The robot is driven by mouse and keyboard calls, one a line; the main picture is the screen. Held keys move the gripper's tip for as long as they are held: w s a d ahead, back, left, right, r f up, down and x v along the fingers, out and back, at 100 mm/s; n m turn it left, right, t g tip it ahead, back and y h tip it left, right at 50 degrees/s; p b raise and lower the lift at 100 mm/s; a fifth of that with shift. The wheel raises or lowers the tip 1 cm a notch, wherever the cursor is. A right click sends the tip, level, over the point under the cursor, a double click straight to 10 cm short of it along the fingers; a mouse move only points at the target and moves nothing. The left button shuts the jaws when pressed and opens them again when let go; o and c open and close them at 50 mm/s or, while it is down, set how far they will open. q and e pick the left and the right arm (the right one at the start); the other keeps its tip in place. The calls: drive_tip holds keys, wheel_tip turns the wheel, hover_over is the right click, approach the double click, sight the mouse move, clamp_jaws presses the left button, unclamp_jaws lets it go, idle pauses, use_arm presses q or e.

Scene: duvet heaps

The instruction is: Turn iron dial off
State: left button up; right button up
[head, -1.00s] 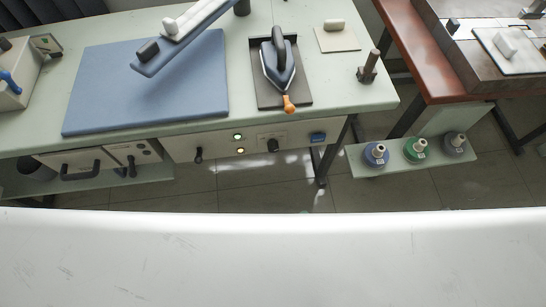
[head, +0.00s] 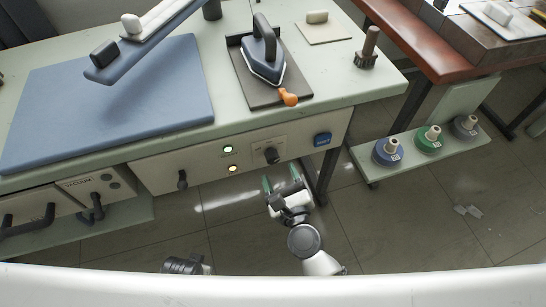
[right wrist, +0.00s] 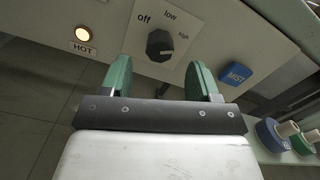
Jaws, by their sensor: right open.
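The iron dial (head: 271,155) is a black knob on the white front panel under the table. In the right wrist view the dial (right wrist: 160,46) has marks "off" at upper left, "low" at top and "high" at right. Its pale pointer line lies toward the right, on the "high" side, not toward "off". My right gripper (head: 282,182) is open, with green finger pads, below and in front of the dial. In the right wrist view the dial shows beyond and between the fingers (right wrist: 160,76), apart from them. My left gripper's fingers do not show.
The iron (head: 264,57) rests on a dark plate above the panel. A green lamp (head: 228,149) and a lit "HOT" lamp (right wrist: 82,33) are left of the dial. A blue "MIST" switch (right wrist: 235,74) is to its right. A table leg stands right of my gripper.

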sight(274, 162)
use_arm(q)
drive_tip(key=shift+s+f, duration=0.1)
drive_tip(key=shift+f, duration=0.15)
use_arm(e)
drive_tip(key=x, duration=0.5)
drive_tip(key=shift+w+a, duration=0.15)
drive_tip(key=shift+w, duration=0.2)
drive_tip(key=c, duration=0.9)
